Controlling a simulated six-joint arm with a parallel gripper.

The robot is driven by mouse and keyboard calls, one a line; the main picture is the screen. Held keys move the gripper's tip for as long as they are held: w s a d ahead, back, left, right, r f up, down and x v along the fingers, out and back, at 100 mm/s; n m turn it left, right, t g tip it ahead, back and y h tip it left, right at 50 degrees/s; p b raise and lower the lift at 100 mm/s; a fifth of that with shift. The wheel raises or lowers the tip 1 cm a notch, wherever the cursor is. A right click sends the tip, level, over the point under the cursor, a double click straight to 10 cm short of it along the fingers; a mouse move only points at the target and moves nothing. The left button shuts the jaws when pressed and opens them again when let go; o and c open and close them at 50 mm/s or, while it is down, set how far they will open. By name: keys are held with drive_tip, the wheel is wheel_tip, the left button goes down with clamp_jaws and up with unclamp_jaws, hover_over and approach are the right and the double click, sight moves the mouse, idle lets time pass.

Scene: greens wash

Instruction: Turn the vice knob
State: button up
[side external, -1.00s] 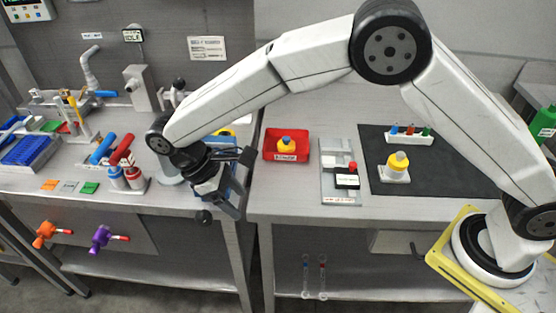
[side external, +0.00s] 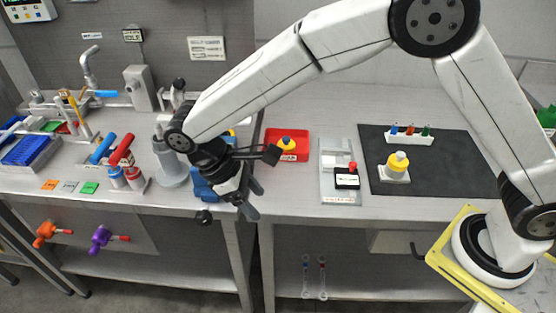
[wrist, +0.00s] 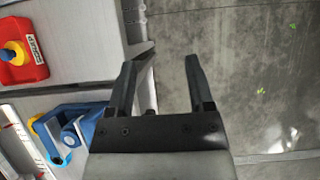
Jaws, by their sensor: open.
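A blue vice (side external: 203,188) stands at the front edge of the left bench, partly hidden behind my gripper. A black ball knob (side external: 204,217) shows just below it, in front of the bench edge; I take it for the vice knob. My gripper (side external: 256,199) is open and empty, to the right of the knob and apart from it, near the gap between the benches. In the wrist view my gripper (wrist: 160,62) has bare floor between its fingers. Blue vice parts (wrist: 78,128) show left of it there; the knob cannot be made out.
A red tray (side external: 270,147) with a yellow and blue piece sits on the right bench. A grey cylindrical fixture (side external: 173,170) stands just left of the vice. Orange (side external: 46,232) and purple (side external: 101,238) valves jut from the left bench front. Open floor lies before the benches.

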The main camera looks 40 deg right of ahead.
sight(202, 213)
drive_tip(key=w+a+f+t+y, duration=0.1)
drive_tip(key=w+a, duration=0.1)
drive_tip(key=w, duration=0.2)
drive_tip(key=w+a+f+t+y, duration=0.2)
drive_tip(key=w, duration=0.2)
drive_tip(key=w+a+f+t+y, duration=0.1)
drive_tip(key=w+a+f, duration=0.1)
drive_tip(key=w, duration=0.2)
drive_tip(key=shift+w+f, duration=0.1)
drive_tip(key=shift+f, duration=0.05)
drive_tip(key=shift+f, duration=0.2)
drive_tip(key=shift+f, duration=3.75)
clamp_jaws()
